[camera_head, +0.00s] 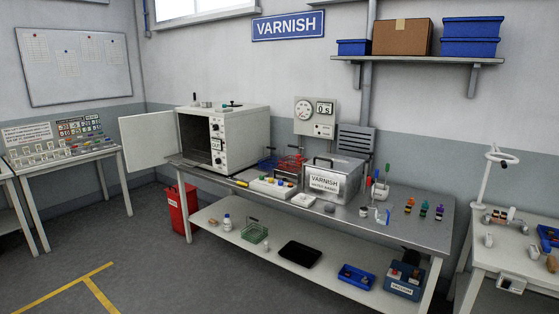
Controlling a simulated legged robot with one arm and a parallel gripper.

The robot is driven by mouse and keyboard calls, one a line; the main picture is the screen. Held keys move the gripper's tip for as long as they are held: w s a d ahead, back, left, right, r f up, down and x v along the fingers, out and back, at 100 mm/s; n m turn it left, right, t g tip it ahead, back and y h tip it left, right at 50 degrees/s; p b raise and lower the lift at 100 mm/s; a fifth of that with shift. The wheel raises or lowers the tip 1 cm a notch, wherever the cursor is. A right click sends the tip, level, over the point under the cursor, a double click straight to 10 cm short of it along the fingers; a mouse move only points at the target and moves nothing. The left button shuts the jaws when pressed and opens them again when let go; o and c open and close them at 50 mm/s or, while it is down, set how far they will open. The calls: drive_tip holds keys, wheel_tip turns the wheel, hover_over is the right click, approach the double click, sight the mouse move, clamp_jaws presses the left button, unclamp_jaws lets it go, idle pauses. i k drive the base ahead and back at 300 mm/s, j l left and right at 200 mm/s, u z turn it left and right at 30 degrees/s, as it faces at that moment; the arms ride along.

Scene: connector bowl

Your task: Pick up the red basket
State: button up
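A red wire basket (291,163) stands on the metal workbench (392,222), toward the back. It sits between the white oven-like cabinet and the grey varnish tank (333,180). The tank stands just right of it. A blue wire basket (268,161) is close on its left, and I cannot tell whether the two touch. A white block with coloured parts (272,187) lies in front and hides some of the red basket's lower part. My gripper is not in view.
The white cabinet (237,140) has its door (147,142) swung open to the left. A green wire basket (254,232) and a black tray (299,255) are on the lower shelf. A red bin (183,208) stands at the bench's left end. The floor in front is clear.

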sight(295, 147)
drive_tip(key=i+j, duration=0.3)
drive_tip(key=i, duration=0.2)
drive_tip(key=i+j, duration=0.3)
drive_tip(key=i, duration=0.2)
drive_tip(key=i+j, duration=0.25)
drive_tip(key=i, duration=0.25)
drive_tip(key=i+j, duration=0.3)
drive_tip(key=i, duration=0.2)
drive_tip(key=i+j, duration=0.3)
drive_tip(key=i, duration=0.15)
